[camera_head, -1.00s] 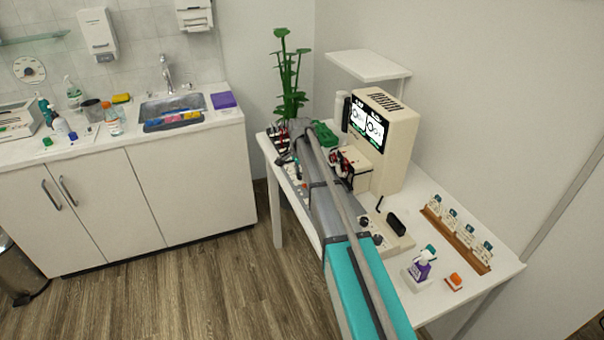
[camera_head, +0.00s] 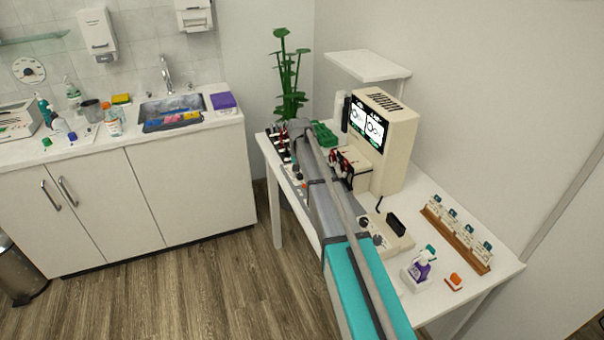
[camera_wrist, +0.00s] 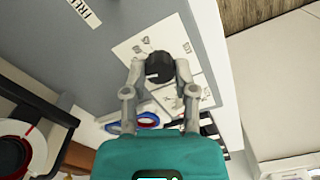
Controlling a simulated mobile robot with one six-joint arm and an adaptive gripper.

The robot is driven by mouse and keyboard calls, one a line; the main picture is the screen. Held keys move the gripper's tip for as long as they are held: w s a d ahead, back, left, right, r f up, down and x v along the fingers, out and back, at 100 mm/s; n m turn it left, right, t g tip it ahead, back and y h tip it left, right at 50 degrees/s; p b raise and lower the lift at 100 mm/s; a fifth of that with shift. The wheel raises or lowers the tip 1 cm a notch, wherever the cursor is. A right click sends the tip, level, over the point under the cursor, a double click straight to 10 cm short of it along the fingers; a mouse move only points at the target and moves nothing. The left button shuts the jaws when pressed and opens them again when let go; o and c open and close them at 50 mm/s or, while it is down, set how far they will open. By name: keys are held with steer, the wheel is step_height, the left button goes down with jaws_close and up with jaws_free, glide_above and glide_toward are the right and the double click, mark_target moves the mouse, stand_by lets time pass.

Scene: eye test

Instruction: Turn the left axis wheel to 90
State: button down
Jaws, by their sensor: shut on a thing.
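My gripper (camera_wrist: 160,68) is shut on a black round knob (camera_wrist: 159,65) in the wrist view, with one finger on each side of it. The knob stands over a white plate (camera_wrist: 125,49) with small drawings; I cannot read a marking that names it as the left axis wheel. In the head view my arm hides the gripper and the knob. The cream device (camera_head: 387,150) has a lit screen (camera_head: 367,125) with two round dial drawings, too small to read. Red and black parts (camera_head: 345,165) sit on its front.
The white table (camera_head: 490,240) also holds a wooden rack (camera_head: 455,242) of cards, a purple bottle (camera_head: 421,266), a small orange item (camera_head: 454,282) and a control base (camera_head: 393,240). A green plant (camera_head: 288,75) stands behind. Blue and red rings (camera_wrist: 147,120) lie close to my fingers.

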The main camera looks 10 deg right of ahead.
steer(key=shift+w+n, duration=0.15)
steer(key=shift+n, duration=1.35)
steer(key=shift+c, duration=2)
jaws_free()
steer(key=shift+s, duration=0.25)
steer(key=s+r+p, duration=0.3)
steer(key=s, duration=1.4)
steer(key=s+r+p, duration=0.4)
steer(key=s, duration=1.3)
steer(key=shift+s+d, duration=0.15)
steer(key=shift+d, duration=0.05)
